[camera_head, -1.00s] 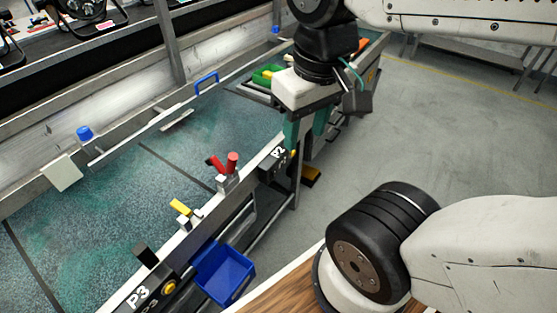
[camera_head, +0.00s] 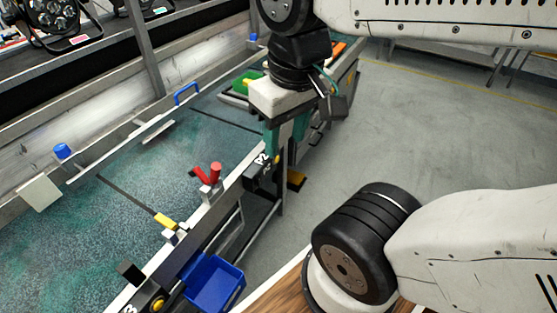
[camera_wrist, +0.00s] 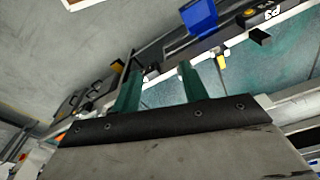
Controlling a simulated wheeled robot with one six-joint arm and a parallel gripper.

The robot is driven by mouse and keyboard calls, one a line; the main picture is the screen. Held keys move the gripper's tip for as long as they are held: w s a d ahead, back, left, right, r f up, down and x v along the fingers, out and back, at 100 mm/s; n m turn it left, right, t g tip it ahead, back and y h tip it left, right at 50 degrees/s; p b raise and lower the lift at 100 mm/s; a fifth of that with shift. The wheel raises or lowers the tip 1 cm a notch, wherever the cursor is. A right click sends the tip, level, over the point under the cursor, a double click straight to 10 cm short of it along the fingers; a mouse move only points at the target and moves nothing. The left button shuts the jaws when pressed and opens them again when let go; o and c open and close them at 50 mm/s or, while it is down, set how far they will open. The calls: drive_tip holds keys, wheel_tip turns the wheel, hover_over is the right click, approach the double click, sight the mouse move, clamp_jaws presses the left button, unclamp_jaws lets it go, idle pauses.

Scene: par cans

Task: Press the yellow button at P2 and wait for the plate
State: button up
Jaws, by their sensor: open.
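The black P2 box (camera_head: 258,170) with its white label sits on the near rail of the bench, in the middle of the head view. A small yellow button (camera_head: 277,159) shows at its right end, close beside my gripper. My gripper (camera_head: 285,150) points down with its green fingers at the P2 box, partly covering that area. Contact with the button cannot be told. In the wrist view the two green fingers (camera_wrist: 160,75) are apart with nothing between them. The P2 button cannot be made out there. No plate can be identified for certain.
Red levers (camera_head: 207,174), a yellow-topped switch (camera_head: 166,221) and a blue bin (camera_head: 213,285) line the near rail to the left. A P3 yellow button (camera_head: 157,304) is at the bottom. A yellow pedal (camera_head: 296,179) is below P2.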

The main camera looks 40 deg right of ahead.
clamp_jaws()
idle(1.5)
